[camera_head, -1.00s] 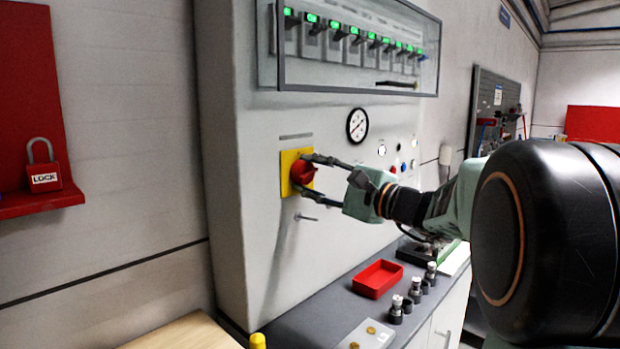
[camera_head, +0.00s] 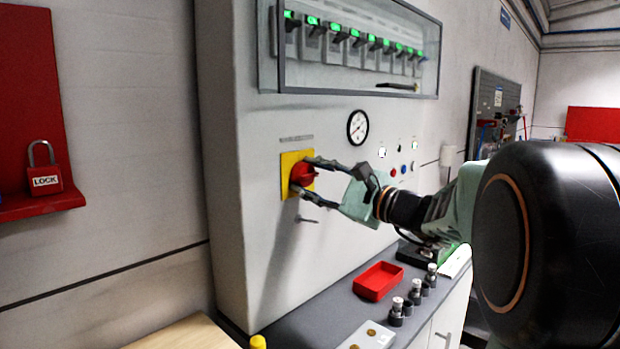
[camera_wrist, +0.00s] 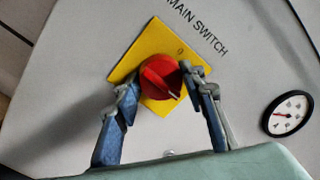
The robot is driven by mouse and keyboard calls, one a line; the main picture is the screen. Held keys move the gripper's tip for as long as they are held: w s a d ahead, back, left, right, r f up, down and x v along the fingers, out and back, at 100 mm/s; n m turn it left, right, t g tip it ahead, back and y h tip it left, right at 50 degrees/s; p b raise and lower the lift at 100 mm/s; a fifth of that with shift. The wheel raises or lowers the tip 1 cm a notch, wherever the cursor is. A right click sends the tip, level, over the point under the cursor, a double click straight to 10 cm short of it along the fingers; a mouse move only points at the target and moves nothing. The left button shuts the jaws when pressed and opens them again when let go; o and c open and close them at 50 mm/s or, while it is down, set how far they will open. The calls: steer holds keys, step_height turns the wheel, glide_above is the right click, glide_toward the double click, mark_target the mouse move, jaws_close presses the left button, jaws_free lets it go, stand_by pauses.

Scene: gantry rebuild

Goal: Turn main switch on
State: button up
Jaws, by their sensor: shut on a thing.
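The main switch is a red rotary knob (camera_head: 302,174) on a yellow square plate (camera_head: 287,161), mounted on the front of a grey cabinet. In the wrist view the red knob (camera_wrist: 160,77) sits on the yellow plate (camera_wrist: 153,38) below the words MAIN SWITCH. My gripper (camera_head: 305,176) reaches in from the right and is shut on the knob, one finger on each side. In the wrist view its fingertips (camera_wrist: 162,82) flank the knob, and the view is tilted. The plate's lower part is partly hidden by the fingers.
A gauge (camera_head: 357,127) and small buttons (camera_head: 393,172) are right of the switch. A glass-fronted breaker box (camera_head: 352,92) with several green-lit breakers is above. A red tray (camera_head: 377,281) lies on the bench below. A red padlock (camera_head: 45,180) stands on a shelf at left.

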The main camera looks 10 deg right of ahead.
steer(key=o, duration=1.2)
steer(key=v, duration=1.2)
steer(key=shift+f, duration=0.1)
